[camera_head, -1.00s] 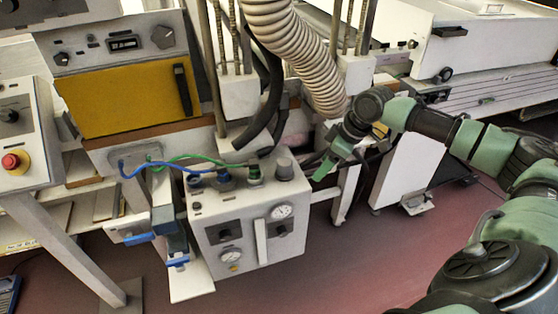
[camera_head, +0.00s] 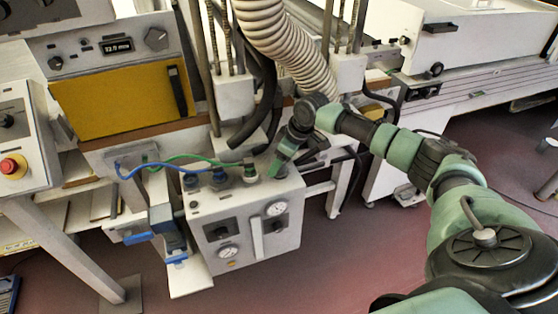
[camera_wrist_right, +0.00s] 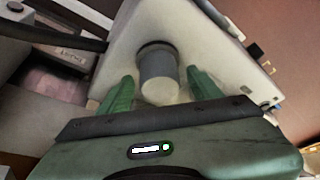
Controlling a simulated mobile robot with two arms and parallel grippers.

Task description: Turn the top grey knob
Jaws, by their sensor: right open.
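The top grey knob (camera_wrist_right: 159,72) is a short cylinder standing on the top face of a white control box (camera_head: 206,225). In the right wrist view it sits between the two green fingers of my right gripper (camera_wrist_right: 161,88), with a visible gap on each side. The fingers are open and not closed on it. In the head view my right gripper (camera_head: 279,165) is over the right end of the box top and hides the knob. My left gripper is not in view.
Blue and green hoses (camera_head: 195,160) plug into the box top just left of my right gripper. A ribbed duct (camera_head: 285,45) and dark hoses hang behind it. The box front has gauges (camera_head: 277,209) and a white handle.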

